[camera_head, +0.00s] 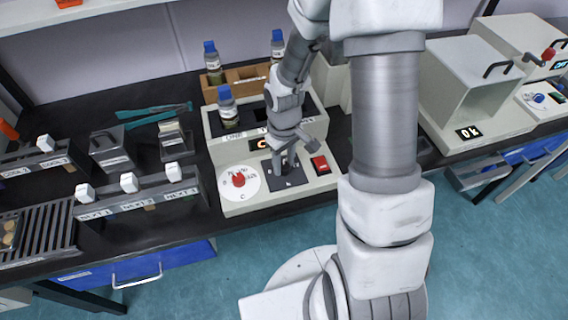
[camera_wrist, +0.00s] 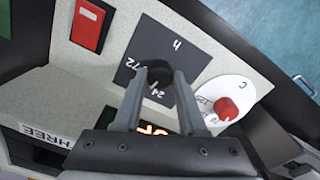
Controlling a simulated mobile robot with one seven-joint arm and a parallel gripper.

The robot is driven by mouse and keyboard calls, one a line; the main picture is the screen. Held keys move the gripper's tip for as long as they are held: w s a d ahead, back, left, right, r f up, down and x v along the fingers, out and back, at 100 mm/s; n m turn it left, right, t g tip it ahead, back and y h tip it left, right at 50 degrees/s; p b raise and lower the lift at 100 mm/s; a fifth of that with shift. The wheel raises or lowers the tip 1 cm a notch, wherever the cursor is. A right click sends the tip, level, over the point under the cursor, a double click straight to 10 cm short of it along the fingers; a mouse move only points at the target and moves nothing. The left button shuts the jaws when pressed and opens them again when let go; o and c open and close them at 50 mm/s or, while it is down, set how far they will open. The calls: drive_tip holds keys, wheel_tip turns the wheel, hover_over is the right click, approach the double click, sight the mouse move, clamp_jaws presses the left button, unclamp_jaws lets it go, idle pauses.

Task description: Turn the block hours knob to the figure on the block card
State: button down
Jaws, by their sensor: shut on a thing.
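The block hours knob (camera_wrist: 158,73) is a round black knob on a dark grey square panel (camera_wrist: 185,55) lettered "h", with "24" and "72" beside the knob. My gripper (camera_wrist: 160,77) is shut on the knob, one finger on each side of it. Its pointer is largely hidden, so I cannot tell its exact setting. In the head view my gripper (camera_head: 284,160) comes down onto the same panel (camera_head: 287,179) at the front of a cream heating block unit (camera_head: 235,202) and hides the knob. I cannot make out which card is the block card.
A white dial with a red knob (camera_head: 239,179) lies left of the panel, and a red switch (camera_head: 320,165) lies right. Blue-capped bottles, one (camera_head: 227,108) in the unit, stand behind. A rack with "NEXT" labels (camera_head: 135,205) stands left. A cream oven-like machine (camera_head: 470,95) stands right.

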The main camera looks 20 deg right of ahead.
sight(284, 166)
drive_tip(key=shift+m+b, duration=0.35)
drive_tip(key=shift+m, duration=0.75)
drive_tip(key=shift+c, duration=2.4)
unclamp_jaws()
wheel_tip(284, 166, up, 17)
drive_tip(key=p, duration=0.2)
drive_tip(key=shift+r+p, duration=0.2)
drive_tip(key=shift+p, duration=0.1)
